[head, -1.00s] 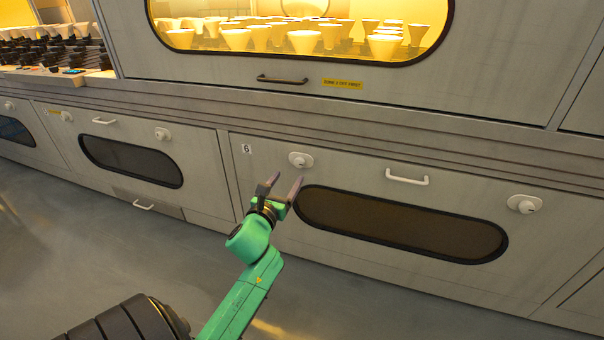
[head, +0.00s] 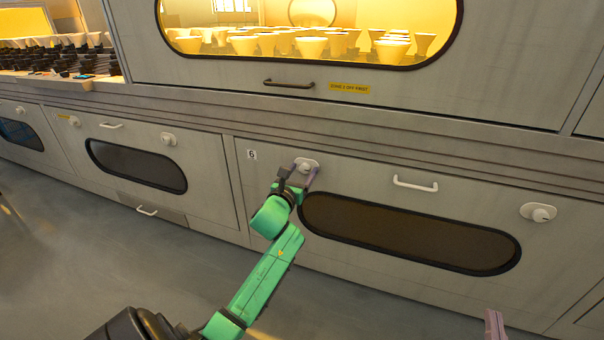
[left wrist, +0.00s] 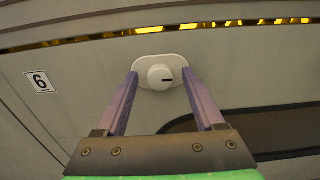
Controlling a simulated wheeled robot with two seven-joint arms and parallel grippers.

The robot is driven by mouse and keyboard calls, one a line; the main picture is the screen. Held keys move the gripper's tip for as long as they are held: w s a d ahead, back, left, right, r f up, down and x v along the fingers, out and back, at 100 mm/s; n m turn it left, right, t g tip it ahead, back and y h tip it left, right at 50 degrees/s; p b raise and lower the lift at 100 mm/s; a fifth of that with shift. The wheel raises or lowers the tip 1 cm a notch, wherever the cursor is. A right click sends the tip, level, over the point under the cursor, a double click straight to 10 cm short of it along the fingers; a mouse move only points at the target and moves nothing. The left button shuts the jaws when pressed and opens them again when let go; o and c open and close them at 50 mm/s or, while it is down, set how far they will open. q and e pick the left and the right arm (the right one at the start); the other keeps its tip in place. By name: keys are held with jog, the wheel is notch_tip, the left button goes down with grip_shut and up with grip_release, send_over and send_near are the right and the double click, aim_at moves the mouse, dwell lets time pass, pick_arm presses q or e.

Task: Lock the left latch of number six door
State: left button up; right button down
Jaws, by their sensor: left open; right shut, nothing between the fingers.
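The number six door (head: 270,205) is a pale grey panel with a "6" label at its upper left and a long dark window. Its left latch (head: 307,161) is a white round knob on an oval plate. In the left wrist view the left latch (left wrist: 158,74) shows a dark mark lying roughly level, right of its centre. My left gripper (head: 305,171) is open, with a fingertip on each side of the knob; contact cannot be told. My right gripper (head: 494,325) shows only as a purple finger at the bottom edge, shut and empty, away from the door's latches.
The door's white handle (head: 415,184) and right latch (head: 539,213) lie to the right. A similar door (head: 135,165) is at left. The floor is clear.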

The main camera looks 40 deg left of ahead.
pick_arm(q)
grip_shut()
dwell(1.4)
